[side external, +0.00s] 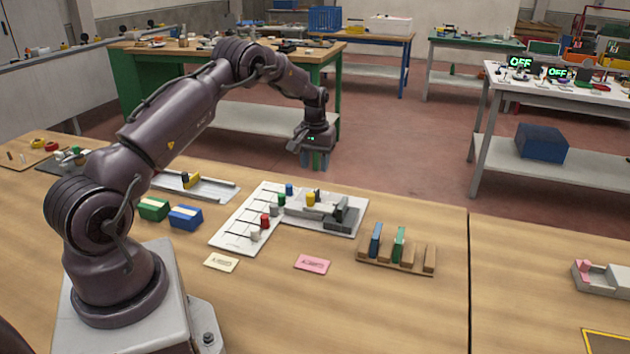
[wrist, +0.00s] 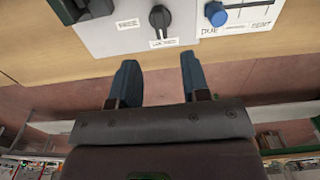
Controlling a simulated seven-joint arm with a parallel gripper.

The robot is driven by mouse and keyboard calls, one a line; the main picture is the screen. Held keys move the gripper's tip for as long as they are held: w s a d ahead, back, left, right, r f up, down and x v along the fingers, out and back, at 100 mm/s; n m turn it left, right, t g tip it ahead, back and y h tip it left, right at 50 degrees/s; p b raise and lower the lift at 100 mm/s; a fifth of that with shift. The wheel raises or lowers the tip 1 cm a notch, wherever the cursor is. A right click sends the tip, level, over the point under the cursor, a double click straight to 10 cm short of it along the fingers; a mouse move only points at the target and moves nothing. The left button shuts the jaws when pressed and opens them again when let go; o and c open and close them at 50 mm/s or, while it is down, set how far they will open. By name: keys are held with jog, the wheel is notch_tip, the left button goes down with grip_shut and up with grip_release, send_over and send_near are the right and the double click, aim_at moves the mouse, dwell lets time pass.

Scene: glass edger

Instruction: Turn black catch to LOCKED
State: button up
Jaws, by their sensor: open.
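The black catch (wrist: 159,18) is a small dark knob on a pale panel (wrist: 100,38) at the top of the wrist view. Its bar runs roughly up and down in that view. A FREE label (wrist: 127,24) lies to its left and a LOCKED label (wrist: 163,43) just below it. I cannot tell which end of the bar is the pointer. My gripper (wrist: 160,80) is open and empty, its two blue-grey fingers apart and short of the catch. In the side view my gripper (side external: 315,160) hangs above the far edge of the panel (side external: 240,222), apart from it.
A blue slider knob (wrist: 216,13) with DUE and SENT labels sits right of the catch in the wrist view. A wooden rack (side external: 410,256) is at right.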

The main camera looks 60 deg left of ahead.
jog(key=shift+r, duration=2)
jog(key=s+d+r+m+t, duration=0.2)
jog(key=s+d+r+m, duration=0.1)
jog(key=s+d+r, duration=0.4)
jog(key=s+d+r+m+t, duration=0.1)
jog(key=s+d+r+m, duration=0.2)
jog(key=s+d+r, duration=0.4)
jog(key=s+d+r+m+t, duration=0.2)
jog(key=s+d+r, duration=0.5)
jog(key=s+d, duration=0.4)
jog(key=d+m, duration=0.1)
jog(key=d, duration=0.5)
jog(key=shift+d+t, duration=0.15)
jog(key=shift+t, duration=0.15)
